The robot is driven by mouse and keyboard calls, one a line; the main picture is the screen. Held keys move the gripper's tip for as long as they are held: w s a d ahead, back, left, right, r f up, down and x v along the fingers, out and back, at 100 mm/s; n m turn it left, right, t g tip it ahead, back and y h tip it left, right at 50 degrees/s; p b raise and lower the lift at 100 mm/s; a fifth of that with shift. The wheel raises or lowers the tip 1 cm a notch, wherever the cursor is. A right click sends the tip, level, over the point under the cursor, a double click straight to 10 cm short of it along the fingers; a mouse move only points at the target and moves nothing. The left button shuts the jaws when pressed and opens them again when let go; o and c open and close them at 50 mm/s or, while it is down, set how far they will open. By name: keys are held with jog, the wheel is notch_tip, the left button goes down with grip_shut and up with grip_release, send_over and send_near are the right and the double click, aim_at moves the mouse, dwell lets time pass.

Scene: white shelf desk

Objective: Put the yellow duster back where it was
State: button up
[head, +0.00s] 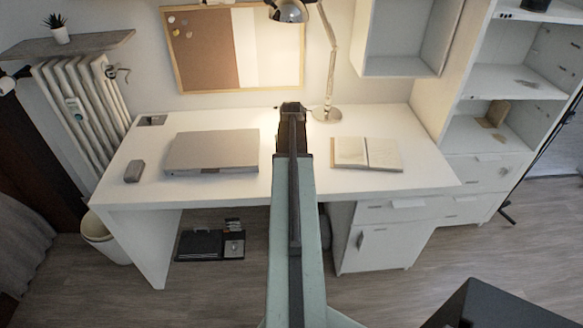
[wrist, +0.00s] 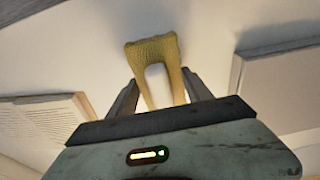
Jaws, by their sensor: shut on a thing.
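The yellow duster (wrist: 152,50) is a soft, textured cloth folded into an upside-down U, with two strips hanging toward my gripper. My gripper (wrist: 160,88) is shut on it, with a dark finger on either side in the wrist view. In the head view, my gripper (head: 291,110) is at the end of my arm over the back middle of the white desk (head: 235,190), and it hides the duster. I cannot tell whether the duster touches the desk.
A closed grey laptop (head: 212,151) and a small grey box (head: 134,171) lie to the left. An open notebook (head: 366,154) lies to the right. White desktop shows between laptop and notebook.

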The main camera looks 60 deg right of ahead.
notch_tip(320, 180, down, 2)
jog(key=shift+r, duration=0.25)
jog(key=shift+f, duration=0.2)
jog(key=o, duration=1.2)
jog(key=shift+r, duration=0.1)
jog(key=r+p, duration=0.4)
jog(key=a+r+p, duration=0.1)
jog(key=r+p, duration=0.3)
jog(key=s+r+p, duration=0.1)
jog(key=r+p, duration=0.3)
jog(key=shift+a+r, duration=0.2)
jog(key=shift+a, duration=0.1)
jog(key=shift+f, duration=0.1)
